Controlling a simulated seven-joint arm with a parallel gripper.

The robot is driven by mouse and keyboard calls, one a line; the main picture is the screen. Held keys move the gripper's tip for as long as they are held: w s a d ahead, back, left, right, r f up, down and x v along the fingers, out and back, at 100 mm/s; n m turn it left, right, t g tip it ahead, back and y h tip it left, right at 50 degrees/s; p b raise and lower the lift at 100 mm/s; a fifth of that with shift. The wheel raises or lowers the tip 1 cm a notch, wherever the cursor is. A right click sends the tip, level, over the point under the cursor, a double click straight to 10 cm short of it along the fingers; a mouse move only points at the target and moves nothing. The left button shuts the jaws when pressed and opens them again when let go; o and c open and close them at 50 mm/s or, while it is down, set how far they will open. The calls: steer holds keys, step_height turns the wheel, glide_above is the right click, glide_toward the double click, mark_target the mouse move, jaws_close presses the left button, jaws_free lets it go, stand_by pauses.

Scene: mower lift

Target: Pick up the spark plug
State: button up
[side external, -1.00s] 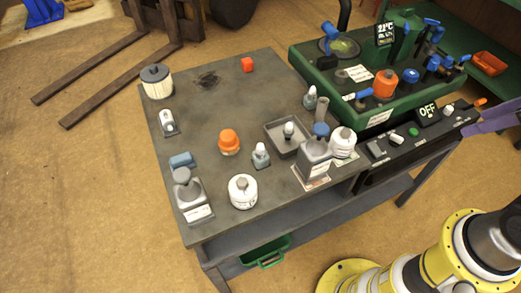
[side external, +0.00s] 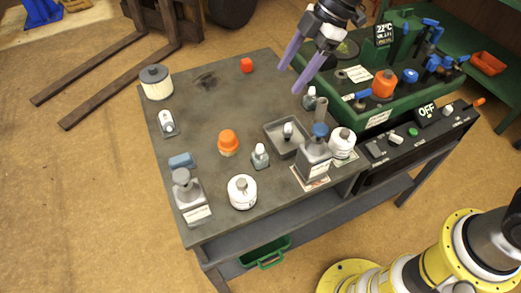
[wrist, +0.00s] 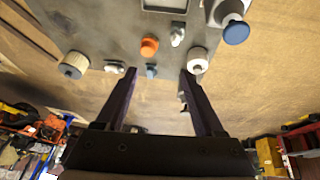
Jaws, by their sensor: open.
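No piece is clearly identifiable as the spark plug at this size. Candidates are a small white-and-grey piece (side external: 167,122) on the table's left, a small grey piece with a white top (side external: 260,155) near the middle, a similar one standing in a shallow grey tray (side external: 272,133), and another (side external: 310,98) by the green bin. My gripper (side external: 290,80), with purple fingers, is open and empty above the table's back right. In the wrist view the open fingers (wrist: 158,71) frame a small blue block, with the white-and-grey piece (wrist: 114,67) left of them.
The dark table (side external: 207,100) also holds a filter (side external: 157,83), an orange-capped jar (side external: 228,143), a blue block (side external: 182,160), a white canister (side external: 242,191) and grey bottles. A green bin (side external: 375,116) and a control panel (side external: 395,143) border its right. The table's back is mostly clear.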

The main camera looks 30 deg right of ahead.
steer(key=g, duration=0.1)
glide_toward(261, 145)
steer(key=x, duration=0.5)
steer(key=shift+w+a+r, duration=0.15)
steer(key=shift+w, duration=0.2)
steer(key=shift+s+x, duration=0.2)
steer(key=shift+x, duration=1.3)
steer(key=shift+s+x, duration=0.15)
steer(key=shift+x, duration=1.35)
steer(key=shift+d, duration=0.25)
jaws_close()
